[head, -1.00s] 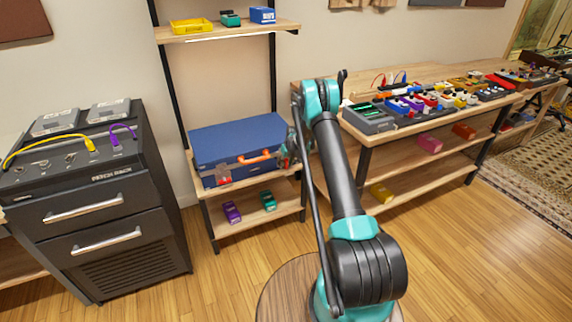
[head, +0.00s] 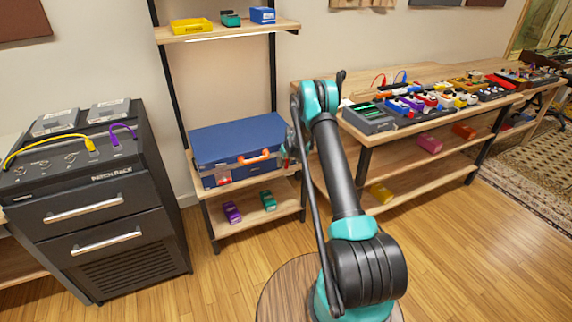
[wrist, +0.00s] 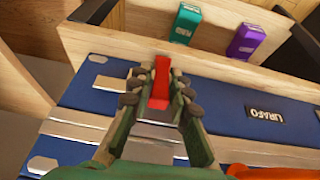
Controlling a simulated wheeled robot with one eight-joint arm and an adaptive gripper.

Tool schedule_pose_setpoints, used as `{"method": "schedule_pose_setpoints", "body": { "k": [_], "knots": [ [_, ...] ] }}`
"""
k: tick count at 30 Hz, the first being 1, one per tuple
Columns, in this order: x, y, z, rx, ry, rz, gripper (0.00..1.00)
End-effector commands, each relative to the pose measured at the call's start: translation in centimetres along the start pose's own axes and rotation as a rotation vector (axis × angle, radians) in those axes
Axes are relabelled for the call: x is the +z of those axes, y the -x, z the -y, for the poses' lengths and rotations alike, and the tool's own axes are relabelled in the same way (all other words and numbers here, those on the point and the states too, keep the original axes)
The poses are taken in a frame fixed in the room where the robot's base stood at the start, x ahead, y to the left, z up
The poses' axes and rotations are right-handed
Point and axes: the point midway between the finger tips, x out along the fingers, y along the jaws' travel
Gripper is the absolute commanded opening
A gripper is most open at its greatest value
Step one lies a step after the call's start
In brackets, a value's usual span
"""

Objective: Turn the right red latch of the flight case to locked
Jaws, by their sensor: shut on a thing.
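The blue flight case (head: 235,138) lies closed on a wooden shelf, its orange handle (head: 253,158) on the front. The left red latch (head: 223,174) shows on the case front in the head view. In the wrist view the right red latch (wrist: 160,84) stands between the fingers of my gripper (wrist: 160,98), which is shut on it. The latch's long side runs roughly up and down in that view. The case (wrist: 230,128) and part of the handle (wrist: 268,172) also show there. In the head view my arm mostly hides the gripper and this latch.
The wooden shelf edge (wrist: 190,62) runs close beyond the fingers. Teal (head: 268,200) and purple (head: 232,212) boxes sit on the shelf below. A black patch rack (head: 95,215) stands left; a pedal bench (head: 430,120) stands right. Floor between is clear.

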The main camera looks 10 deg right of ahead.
Motion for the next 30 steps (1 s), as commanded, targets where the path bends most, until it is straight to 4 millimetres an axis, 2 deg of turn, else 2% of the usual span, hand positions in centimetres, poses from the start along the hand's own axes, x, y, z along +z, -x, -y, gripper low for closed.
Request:
{"method": "schedule_pose_setpoints", "body": {
  "k": [18, 30],
  "knots": [
    [0.00, -0.05, 0.42, 0.342, 0.145, -0.001, 0.00],
    [0.01, -0.07, 0.36, 0.462, 0.193, 0.000, 0.00]
  ]
}}
